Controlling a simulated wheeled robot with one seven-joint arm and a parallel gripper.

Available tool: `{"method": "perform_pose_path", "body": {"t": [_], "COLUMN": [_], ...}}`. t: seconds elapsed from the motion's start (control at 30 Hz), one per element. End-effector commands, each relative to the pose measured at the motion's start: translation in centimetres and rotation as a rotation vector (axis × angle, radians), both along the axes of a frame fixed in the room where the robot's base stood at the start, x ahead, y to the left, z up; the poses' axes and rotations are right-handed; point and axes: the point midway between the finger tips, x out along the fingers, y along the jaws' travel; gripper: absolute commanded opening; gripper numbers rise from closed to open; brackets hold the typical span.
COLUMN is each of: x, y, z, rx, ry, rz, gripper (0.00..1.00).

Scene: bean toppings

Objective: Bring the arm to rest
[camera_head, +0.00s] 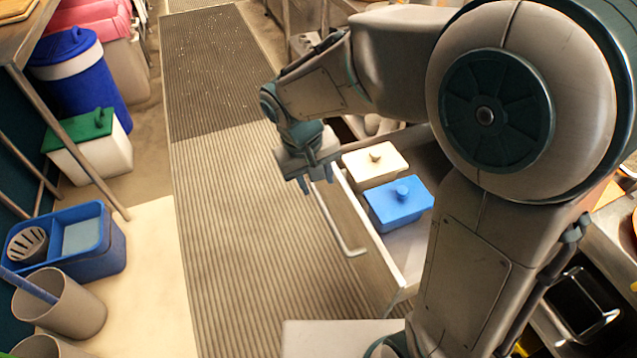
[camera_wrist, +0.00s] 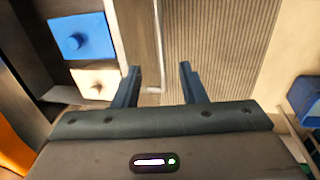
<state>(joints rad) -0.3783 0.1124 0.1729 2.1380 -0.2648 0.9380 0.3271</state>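My gripper (camera_head: 318,182) hangs at the end of my bent arm, just left of the open drawer (camera_head: 362,240), over the ribbed floor mat. A blue lidded container (camera_head: 400,204) and a cream lidded container (camera_head: 374,165) sit in the drawer, to the right of my gripper. Both containers also show in the wrist view, the blue container (camera_wrist: 82,36) above the cream container (camera_wrist: 95,83). My arm hides part of the drawer's right side.
A ribbed mat (camera_head: 240,230) leaves free floor left of the drawer. The drawer's handle (camera_head: 335,225) sticks out toward the mat. At left are a blue bin (camera_head: 85,80), a white box with green lid (camera_head: 95,160), a blue caddy (camera_head: 110,250) and a grey cup (camera_head: 75,310).

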Motion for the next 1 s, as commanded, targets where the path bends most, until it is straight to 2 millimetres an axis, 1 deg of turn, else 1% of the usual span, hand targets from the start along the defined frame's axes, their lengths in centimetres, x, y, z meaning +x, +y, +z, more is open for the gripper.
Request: {"method": "perform_pose_path", "body": {"t": [0.47, 0.57, 0.67, 0.77, 0.8, 0.9, 1.0], "x": [0.0, -0.1, -0.5, -1.4, -2.0, -3.6, -5.5], "y": [0.0, -0.5, -2.1, -4.8, -6.0, -8.9, -11.3], "z": [0.0, 0.9, 3.5, 7.4, 9.1, 12.9, 16.3], "rx": [0.000, 0.004, 0.018, 0.045, 0.060, 0.097, 0.138], "ry": [0.001, -0.004, -0.017, -0.039, -0.050, -0.080, -0.113], "rz": [0.000, -0.009, -0.039, -0.094, -0.120, -0.183, -0.244], "gripper": [0.38, 0.38, 0.38, 0.38, 0.38, 0.38, 0.38]}}
